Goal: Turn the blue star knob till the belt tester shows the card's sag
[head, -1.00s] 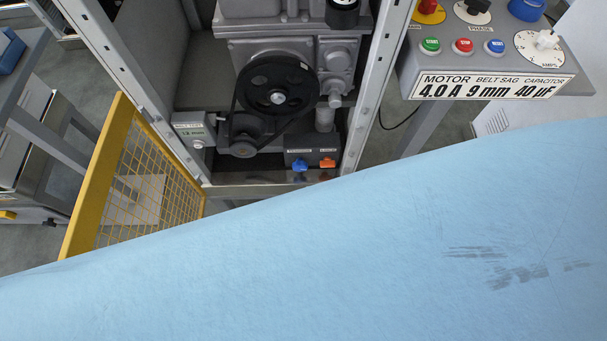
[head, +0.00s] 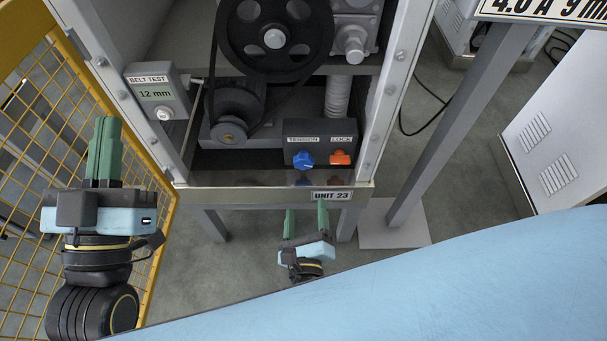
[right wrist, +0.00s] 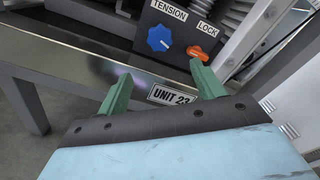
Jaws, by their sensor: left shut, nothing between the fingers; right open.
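The blue star knob (head: 303,160) sits under the TENSION label on a dark block at the machine's foot, left of the orange LOCK knob (head: 341,158). Both also show in the right wrist view, the blue knob (right wrist: 160,38) and the orange knob (right wrist: 203,52). The belt tester (head: 157,92) on the left post reads 12 mm. My right gripper (head: 306,215) is open and empty, just below and in front of the knobs. My left gripper (head: 104,135) is shut and empty, left of the cabinet.
The cabinet's front sill (head: 260,197) with the UNIT 23 plate runs below the knobs. A black pulley and belt (head: 274,38) are above.

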